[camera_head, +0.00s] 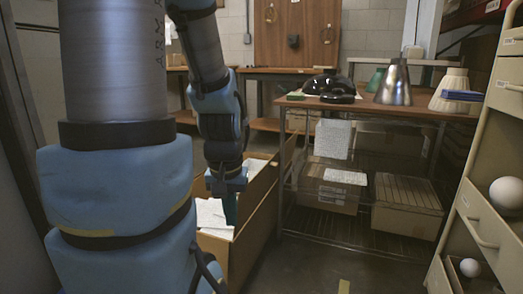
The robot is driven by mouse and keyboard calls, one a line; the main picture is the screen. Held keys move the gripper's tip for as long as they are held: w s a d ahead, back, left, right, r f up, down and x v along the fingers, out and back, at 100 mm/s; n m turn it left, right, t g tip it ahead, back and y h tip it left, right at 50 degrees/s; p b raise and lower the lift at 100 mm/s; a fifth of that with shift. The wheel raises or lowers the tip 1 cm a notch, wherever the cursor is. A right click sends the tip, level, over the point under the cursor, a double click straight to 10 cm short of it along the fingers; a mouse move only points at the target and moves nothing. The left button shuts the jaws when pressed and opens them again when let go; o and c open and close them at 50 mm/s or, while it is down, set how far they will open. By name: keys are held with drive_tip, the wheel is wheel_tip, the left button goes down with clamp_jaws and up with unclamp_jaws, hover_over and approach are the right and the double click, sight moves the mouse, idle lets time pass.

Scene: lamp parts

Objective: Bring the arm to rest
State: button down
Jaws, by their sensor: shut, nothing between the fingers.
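My arm comes down from the upper left of the head view, its large blue and grey links filling the left side. My gripper (226,187) hangs at its end, pointing down, over the long open cardboard box (254,222). Its fingers are dark and small; they are shut with nothing held. A dark green item (231,208) shows just below the gripper, inside the box. White papers (212,214) lie beside it. The near-left part of the box is hidden behind my arm.
To the right, a table (375,107) bears a black lamp shade (328,84), a metal cone shade (395,84) and a cream shade (451,86). Cartons (407,205) stand on its lower shelf. A beige drawer cabinet (485,190) with white globes (507,193) stands far right. The floor between is clear.

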wheel_tip(320, 180, up, 37)
drive_tip(key=p, duration=3.5)
drive_tip(key=shift+f, duration=0.15)
